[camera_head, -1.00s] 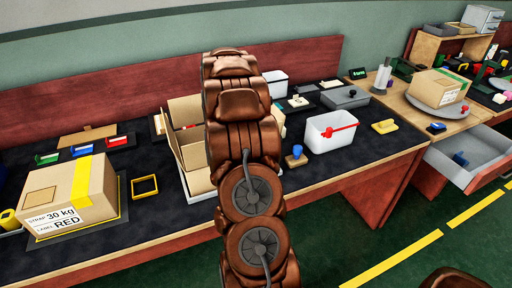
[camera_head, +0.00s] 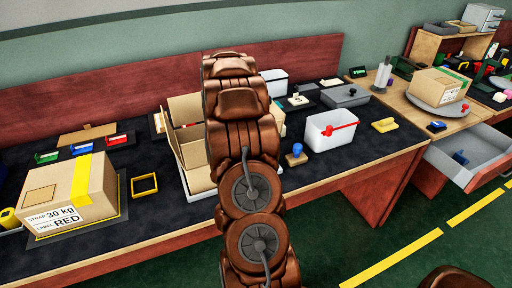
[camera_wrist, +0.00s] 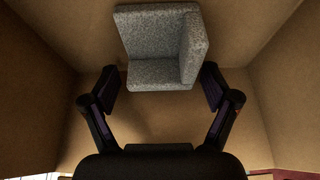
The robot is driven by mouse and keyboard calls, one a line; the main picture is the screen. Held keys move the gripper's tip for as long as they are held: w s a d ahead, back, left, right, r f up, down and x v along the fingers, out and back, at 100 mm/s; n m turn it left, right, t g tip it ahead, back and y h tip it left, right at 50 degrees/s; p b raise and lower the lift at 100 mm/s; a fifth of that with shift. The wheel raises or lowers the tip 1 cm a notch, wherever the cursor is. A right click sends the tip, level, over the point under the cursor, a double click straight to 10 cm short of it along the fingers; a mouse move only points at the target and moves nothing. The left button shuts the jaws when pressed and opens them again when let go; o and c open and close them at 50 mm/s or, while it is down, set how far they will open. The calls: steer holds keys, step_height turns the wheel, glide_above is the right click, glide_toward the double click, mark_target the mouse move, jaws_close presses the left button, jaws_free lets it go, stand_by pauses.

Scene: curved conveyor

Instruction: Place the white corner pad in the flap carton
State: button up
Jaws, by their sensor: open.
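The open flap carton (camera_head: 183,107) stands on the dark bench mat in the head view, its right part hidden behind my arm. In the wrist view I look down into a carton with brown walls (camera_wrist: 35,75). A speckled, greyish-white L-shaped corner pad (camera_wrist: 155,73) is inside it. My gripper (camera_wrist: 159,82) is open, with one finger at each side of the pad's near end. I cannot tell whether the fingertips touch the pad. My gripper is hidden in the head view.
A strapped, labelled carton (camera_head: 70,192) and a yellow frame (camera_head: 144,185) stand to the left. An open drawer (camera_head: 470,160) juts out at right.

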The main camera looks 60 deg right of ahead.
steer(key=shift+r, duration=0.15)
steer(key=shift+r+p, duration=0.15)
steer(key=shift+p, duration=0.2)
steer(key=b+v, duration=0.1)
steer(key=v, duration=1)
steer(key=shift+w+a+r+b, duration=0.2)
steer(key=shift+r+b, duration=0.1)
steer(key=shift+b, duration=0.1)
